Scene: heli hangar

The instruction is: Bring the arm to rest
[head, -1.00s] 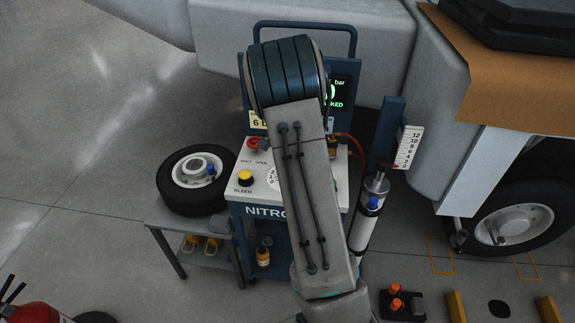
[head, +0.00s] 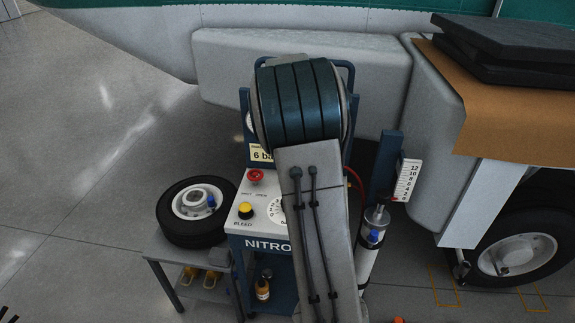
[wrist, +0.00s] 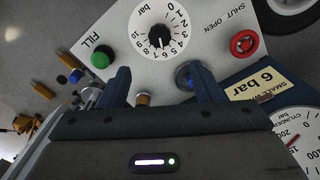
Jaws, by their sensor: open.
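My gripper (wrist: 162,84) shows in the wrist view as two dark blue fingers, wide apart, with nothing held between them. It is over the white panel (wrist: 200,42) of the nitrogen cart, above the edge with the blue and brass fittings. In the head view my arm is folded up in front of the cart (head: 266,244) and hides my gripper. The panel carries a black pressure knob (wrist: 159,37), a green FILL button (wrist: 102,55) and a red SHUT/OPEN valve (wrist: 244,43). The red valve (head: 256,176) and yellow BLEED button (head: 246,210) also show in the head view.
A wheel (head: 172,226) lies on a small grey table (head: 160,248) left of the cart. A cylinder (head: 368,256) and a scaled post (head: 386,165) stand at its right. The aircraft body (head: 300,65) is behind. Floor at the left is clear.

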